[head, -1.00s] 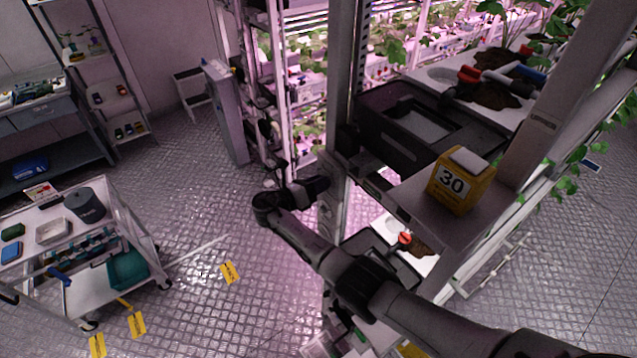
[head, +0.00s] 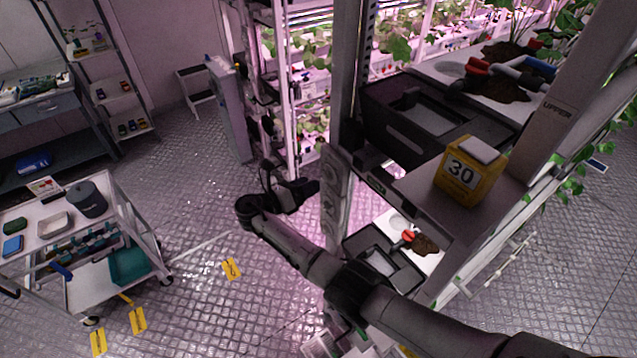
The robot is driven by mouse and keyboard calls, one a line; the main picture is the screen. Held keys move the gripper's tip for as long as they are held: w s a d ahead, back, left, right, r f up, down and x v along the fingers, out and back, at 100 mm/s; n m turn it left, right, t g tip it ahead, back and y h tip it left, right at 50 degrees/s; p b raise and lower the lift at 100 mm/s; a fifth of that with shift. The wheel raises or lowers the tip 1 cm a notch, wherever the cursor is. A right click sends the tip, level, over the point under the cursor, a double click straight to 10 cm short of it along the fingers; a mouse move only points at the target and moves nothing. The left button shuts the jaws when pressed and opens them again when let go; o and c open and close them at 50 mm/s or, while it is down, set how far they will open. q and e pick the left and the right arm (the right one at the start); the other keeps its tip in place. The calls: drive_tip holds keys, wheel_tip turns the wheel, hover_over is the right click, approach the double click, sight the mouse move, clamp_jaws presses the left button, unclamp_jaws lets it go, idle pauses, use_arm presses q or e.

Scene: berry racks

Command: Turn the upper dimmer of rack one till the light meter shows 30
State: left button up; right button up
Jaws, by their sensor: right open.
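The yellow light meter (head: 468,172) stands on the rack's grey shelf and shows 30. A narrow grey panel (head: 336,205) with round shapes is on the near rack post, seen at a steep angle. It may carry the dimmers, but I cannot make out a knob or its setting. My right gripper (head: 313,187) is open, just left of this panel and pointing at it. Its fingers are small and dark, and I see no object between them. Whether they touch the panel is unclear. My left gripper is not in view.
A black tray (head: 440,123) sits behind the meter. A post label (head: 557,106) reads UPPER. Below are another black tray (head: 360,243) and a red-handled tool (head: 408,236). A white cart (head: 120,210) stands at the left. The metal floor between cart and rack is mostly clear.

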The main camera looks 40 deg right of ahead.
drive_tip(key=a+b, duration=0.2)
drive_tip(key=a, duration=0.6)
drive_tip(key=shift+w+a+b, duration=0.4)
drive_tip(key=shift+f, duration=0.1)
